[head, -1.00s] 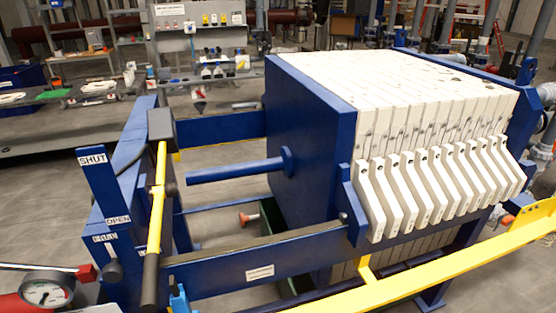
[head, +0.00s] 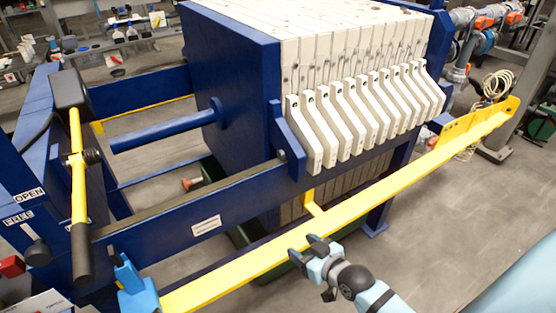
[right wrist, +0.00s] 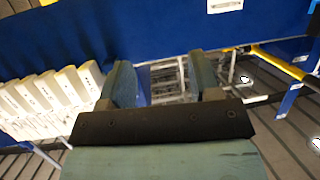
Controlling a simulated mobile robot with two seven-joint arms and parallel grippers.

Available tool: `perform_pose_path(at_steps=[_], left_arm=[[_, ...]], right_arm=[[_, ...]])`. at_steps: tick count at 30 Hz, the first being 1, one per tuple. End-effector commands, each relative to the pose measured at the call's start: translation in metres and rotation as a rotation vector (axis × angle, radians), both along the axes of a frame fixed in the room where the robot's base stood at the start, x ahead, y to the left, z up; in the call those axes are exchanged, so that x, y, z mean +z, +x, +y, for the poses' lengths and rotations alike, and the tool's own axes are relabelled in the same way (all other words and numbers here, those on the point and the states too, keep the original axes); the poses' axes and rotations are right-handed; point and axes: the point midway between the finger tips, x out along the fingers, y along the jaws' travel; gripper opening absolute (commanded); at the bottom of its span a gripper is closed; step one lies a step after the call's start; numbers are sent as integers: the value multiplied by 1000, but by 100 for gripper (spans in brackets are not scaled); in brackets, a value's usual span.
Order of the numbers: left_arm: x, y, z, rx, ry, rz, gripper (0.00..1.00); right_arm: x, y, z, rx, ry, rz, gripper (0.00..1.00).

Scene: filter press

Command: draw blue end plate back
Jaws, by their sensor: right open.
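The blue end plate (head: 238,85) stands upright against the left end of the white filter plate stack. A blue rod (head: 165,130) runs from its left face toward the blue end frame. A blue bracket (head: 293,140) on its near edge sits at the side rail (head: 150,215). My right gripper (head: 304,250) is in front of the press, near the yellow bar and apart from the end plate. In the right wrist view its two fingers (right wrist: 160,88) are apart with nothing between them.
White filter plates (head: 345,120) with handles fill the right of the press. A long yellow bar (head: 400,165) crosses in front. A yellow lever (head: 77,185) stands at left beside OPEN and FREE labels. Open floor (head: 450,220) lies at right.

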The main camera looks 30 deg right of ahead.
Motion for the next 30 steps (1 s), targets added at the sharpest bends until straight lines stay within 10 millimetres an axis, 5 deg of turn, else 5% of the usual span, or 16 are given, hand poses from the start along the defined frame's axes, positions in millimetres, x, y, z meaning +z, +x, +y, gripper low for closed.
perform_pose_path(at_steps=[1,3,9,14,30], left_arm=[[-31,0,-1,0,-3,4,0],[-45,0,-3,-2,-6,8,0],[-60,1,-5,-5,-10,15,0],[-53,2,-5,-4,-11,11,0],[-46,2,-3,-4,-3,-1,0]], right_arm=[[4,20,-28,-36,5,-80,57],[28,37,-60,-75,14,-172,57],[77,52,-108,-134,23,-321,57],[83,66,-111,-139,26,-331,57],[83,170,-109,-136,28,-330,57]])
